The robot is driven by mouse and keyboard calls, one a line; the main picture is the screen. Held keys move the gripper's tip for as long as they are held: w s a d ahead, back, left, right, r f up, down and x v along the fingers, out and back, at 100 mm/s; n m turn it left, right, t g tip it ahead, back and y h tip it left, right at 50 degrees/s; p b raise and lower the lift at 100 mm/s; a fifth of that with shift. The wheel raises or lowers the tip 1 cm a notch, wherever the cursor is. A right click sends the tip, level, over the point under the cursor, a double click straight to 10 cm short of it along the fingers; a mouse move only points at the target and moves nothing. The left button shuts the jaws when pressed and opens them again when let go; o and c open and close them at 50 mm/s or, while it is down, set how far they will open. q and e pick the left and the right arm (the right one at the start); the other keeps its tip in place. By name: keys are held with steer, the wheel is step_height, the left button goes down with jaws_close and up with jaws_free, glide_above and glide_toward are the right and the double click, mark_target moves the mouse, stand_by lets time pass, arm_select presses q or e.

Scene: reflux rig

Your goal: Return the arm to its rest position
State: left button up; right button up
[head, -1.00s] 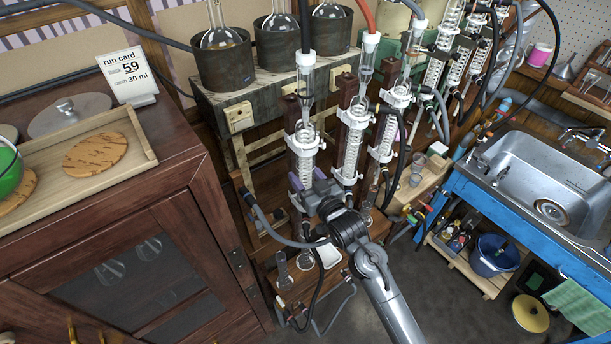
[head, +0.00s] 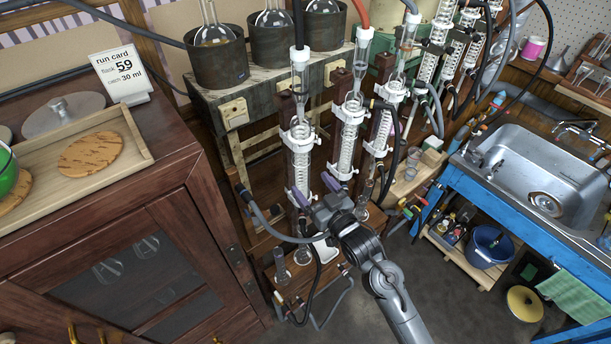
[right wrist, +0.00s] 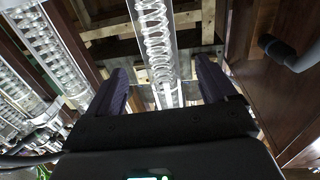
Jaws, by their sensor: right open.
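My right gripper (head: 316,191) is at the lower end of the leftmost glass condenser (head: 299,150) in the head view, its two purple-grey fingers apart. In the right wrist view the open fingers (right wrist: 162,85) stand left and right of a coiled glass condenser (right wrist: 154,35). No contact shows, and I cannot tell how far the glass is from the fingertips. My right arm (head: 375,270) reaches in from the bottom of the head view. My left gripper is not in view.
More condensers (head: 349,130) stand clamped in a row to the right, with hoses around them. A dark wooden cabinet (head: 180,205) is at left, with a tray (head: 140,150) and run card (head: 121,75). A low wooden shelf (head: 310,285) and blue sink bench (head: 520,225) flank my arm.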

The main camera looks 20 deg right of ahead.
steer(key=s+d+f+g+h, duration=0.1)
steer(key=s+f+g, duration=0.35)
steer(key=s, duration=0.65)
steer(key=s+d+f+g+h, duration=0.1)
steer(key=s+f+g, duration=0.35)
steer(key=s, duration=0.65)
steer(key=s+d+f+g+h, duration=0.1)
steer(key=s+f+g, duration=0.35)
steer(key=s, duration=0.65)
step_height(320, 180, up, 30)
steer(key=p, duration=3)
steer(key=shift+s+d+f+h, duration=0.2)
steer(key=shift+s+h, duration=0.1)
steer(key=shift+s, duration=0.15)
steer(key=shift+g, duration=0.25)
steer(key=shift+d, duration=0.1)
